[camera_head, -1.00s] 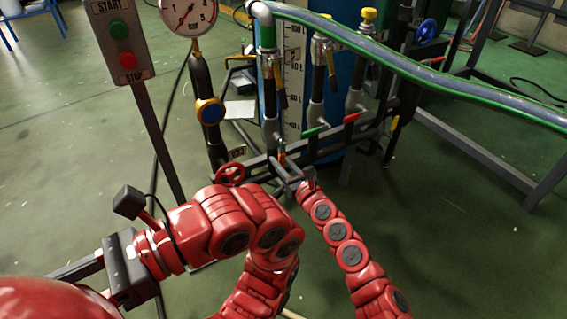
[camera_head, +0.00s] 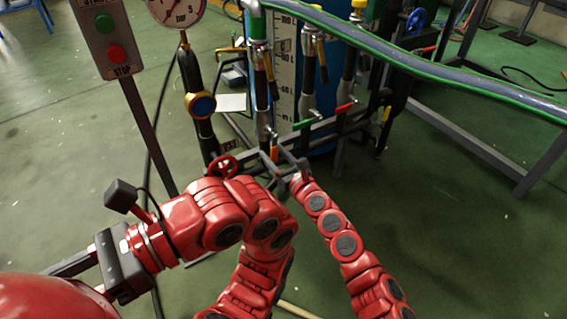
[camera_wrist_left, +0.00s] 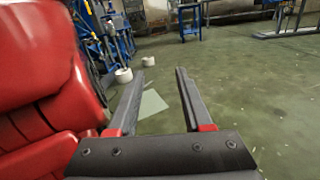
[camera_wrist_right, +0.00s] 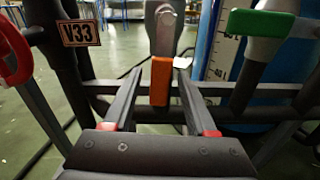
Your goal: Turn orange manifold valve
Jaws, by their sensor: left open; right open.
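The orange valve handle (camera_head: 275,153) hangs down from its valve on the manifold in the head view. In the right wrist view the orange handle (camera_wrist_right: 160,82) hangs below a grey metal valve stem, ahead of and between my right gripper's fingertips (camera_wrist_right: 161,68). My right gripper (camera_head: 279,164) is open in the head view, close to the handle. I cannot tell whether the fingers touch it. My left gripper (camera_head: 68,264) is open and empty at the lower left, away from the manifold. Its open fingers (camera_wrist_left: 160,72) point over bare floor.
A green handle (camera_wrist_right: 262,23) and a red handle (camera_head: 344,107) sit to the right along the manifold. A red handwheel (camera_head: 223,167) and a V33 tag (camera_wrist_right: 80,33) are to the left. A start-stop post (camera_head: 112,50) stands left.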

